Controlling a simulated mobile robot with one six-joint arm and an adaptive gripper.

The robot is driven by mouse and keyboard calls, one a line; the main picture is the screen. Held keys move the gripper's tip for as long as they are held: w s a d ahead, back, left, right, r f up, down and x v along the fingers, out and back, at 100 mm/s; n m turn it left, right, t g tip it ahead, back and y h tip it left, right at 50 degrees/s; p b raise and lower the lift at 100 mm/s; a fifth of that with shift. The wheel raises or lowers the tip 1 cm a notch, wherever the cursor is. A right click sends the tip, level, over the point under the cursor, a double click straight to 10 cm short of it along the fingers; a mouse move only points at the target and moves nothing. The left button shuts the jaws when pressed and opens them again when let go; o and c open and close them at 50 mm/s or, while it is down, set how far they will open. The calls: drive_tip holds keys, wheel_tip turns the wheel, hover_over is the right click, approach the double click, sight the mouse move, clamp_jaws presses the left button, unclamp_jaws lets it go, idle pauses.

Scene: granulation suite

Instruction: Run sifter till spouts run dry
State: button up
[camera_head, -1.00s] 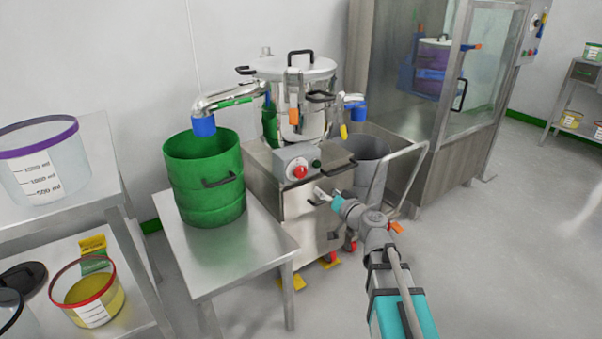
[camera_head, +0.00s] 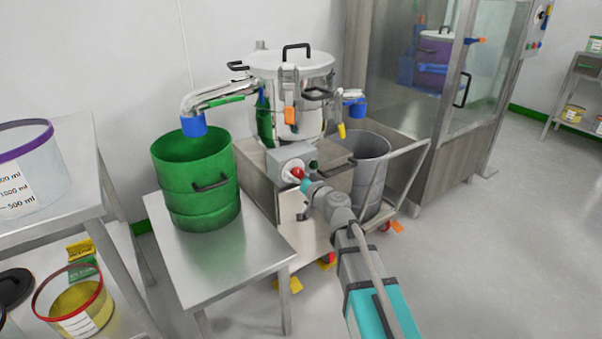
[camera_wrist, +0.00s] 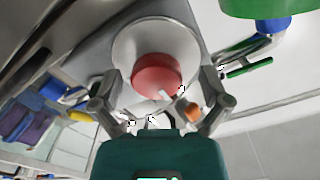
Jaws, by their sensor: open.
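The sifter (camera_head: 301,100) is a steel drum with a lid on a wheeled base. My gripper (camera_head: 301,181) is at the red knob. In the wrist view the red knob (camera_wrist: 157,77) lies between and ahead of the open fingers (camera_wrist: 160,98); I cannot tell if they touch it. The left spout (camera_head: 194,126), blue-ended, points down above a green drum (camera_head: 197,185). The right spout (camera_head: 356,107) is above a grey bin (camera_head: 362,160). No flow is visible.
A steel table (camera_head: 222,265) bears the green drum. A shelf (camera_head: 82,185) with tubs stands at the left. A glass-fronted cabinet (camera_head: 395,120) stands behind right. The trolley handle (camera_head: 425,148) rises right of my arm. Floor at right is clear.

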drive_tip(key=shift+w, duration=0.2)
drive_tip(key=shift+d, duration=0.1)
drive_tip(key=c, duration=1)
drive_tip(key=shift+w+d, duration=0.1)
drive_tip(key=shift+d, duration=0.15)
drive_tip(key=shift+c, duration=0.7)
drive_tip(key=shift+a, duration=0.25)
